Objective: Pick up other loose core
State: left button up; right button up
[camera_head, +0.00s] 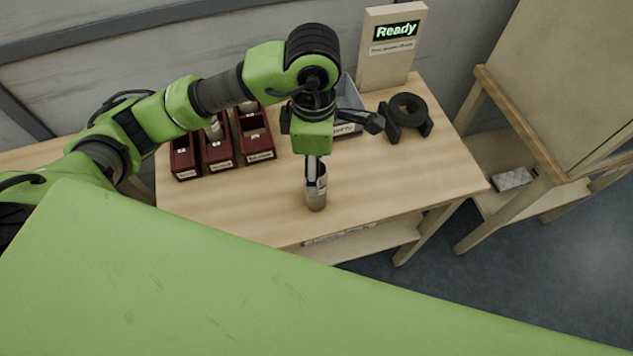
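A loose core (317,197), a small grey-brown cylinder, is upright near the front middle of the wooden table. My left gripper (313,170) points down at it from above. A dark finger overlaps the core's upper part. The other finger is not clearly visible, so I cannot tell whether the gripper is closed on the core. I also cannot tell whether the core rests on the table or is slightly raised. My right gripper is not in view.
A grey tray (349,100) is partly hidden behind my wrist. A black ring-shaped device (408,112) stands at the right. Behind is a "Ready" sign board (393,55). The table's front right is clear.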

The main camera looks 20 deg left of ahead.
aim_at(315, 204)
pick_arm(q)
notch_tip(315, 204, down, 6)
jog(key=shift+s+d+r+p, duration=0.1)
jog(key=shift+d+p, duration=0.05)
jog(key=shift+p, duration=0.85)
notch_tip(315, 204, down, 2)
jog(key=shift+f, duration=0.5)
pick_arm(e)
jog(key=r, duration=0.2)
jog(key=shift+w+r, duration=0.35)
pick_arm(q)
jog(key=shift+c, duration=1.2)
jog(key=c, duration=1)
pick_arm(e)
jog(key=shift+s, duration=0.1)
